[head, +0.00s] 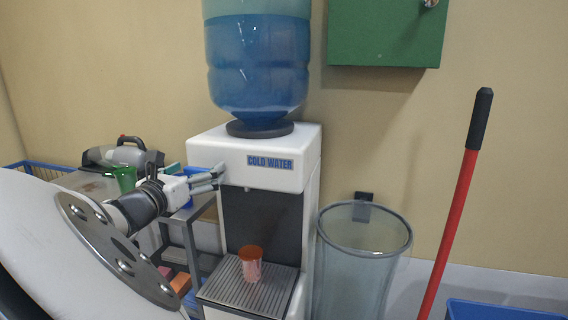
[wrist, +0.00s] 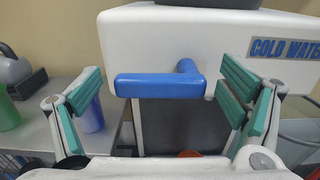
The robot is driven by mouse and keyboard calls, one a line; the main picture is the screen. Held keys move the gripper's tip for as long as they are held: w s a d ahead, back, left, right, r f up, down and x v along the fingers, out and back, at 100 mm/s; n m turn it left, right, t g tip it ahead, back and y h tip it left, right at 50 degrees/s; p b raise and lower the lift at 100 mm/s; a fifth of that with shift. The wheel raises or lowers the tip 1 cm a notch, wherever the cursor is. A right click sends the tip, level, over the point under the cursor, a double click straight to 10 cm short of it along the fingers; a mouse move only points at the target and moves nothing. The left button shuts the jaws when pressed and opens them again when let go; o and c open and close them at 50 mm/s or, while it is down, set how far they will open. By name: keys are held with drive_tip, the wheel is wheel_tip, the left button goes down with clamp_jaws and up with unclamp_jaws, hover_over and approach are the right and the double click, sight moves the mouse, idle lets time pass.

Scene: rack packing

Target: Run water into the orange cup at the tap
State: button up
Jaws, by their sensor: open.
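The orange cup (head: 252,268) stands upright on the grey slatted drip tray (head: 229,287) of the white water cooler (head: 215,148), below its small spout (head: 247,188). A sliver of the cup's orange top (wrist: 189,153) shows at the bottom of the wrist view. The blue tap lever (wrist: 160,86) sticks out from the cooler's front in the wrist view. My gripper (head: 213,180) is open at the cooler's front left. In the wrist view its teal-padded fingers stand on either side of the lever, apart from it. No water stream is visible.
A clear bin (head: 362,265) stands right of the cooler, with a red-handled pole (head: 452,215) further right. Left is a shelf with a green cup (head: 124,179) and a handheld vacuum (head: 122,154); a blue cup (wrist: 91,116) shows there too. A green cabinet (head: 385,35) hangs above.

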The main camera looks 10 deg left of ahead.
drive_tip(key=shift+w, duration=0.55)
drive_tip(key=c, duration=1.7)
drive_tip(key=shift+r, duration=0.1)
drive_tip(key=shift+n+p, duration=0.4)
drive_tip(key=shift+p, duration=0.5)
drive_tip(key=shift+n+p, duration=0.6)
drive_tip(key=shift+p, duration=0.6)
drive_tip(key=n+p, duration=0.2)
drive_tip(key=p, duration=0.1)
drive_tip(key=shift+f+p, duration=0.35)
drive_tip(key=shift+f, duration=0.05)
drive_tip(key=f+n+p, duration=0.1)
drive_tip(key=n+p, duration=0.2)
drive_tip(key=p, duration=0.1)
drive_tip(key=shift+f+n, duration=0.2)
drive_tip(key=shift+n, duration=0.1)
drive_tip(key=shift+p, duration=0.3)
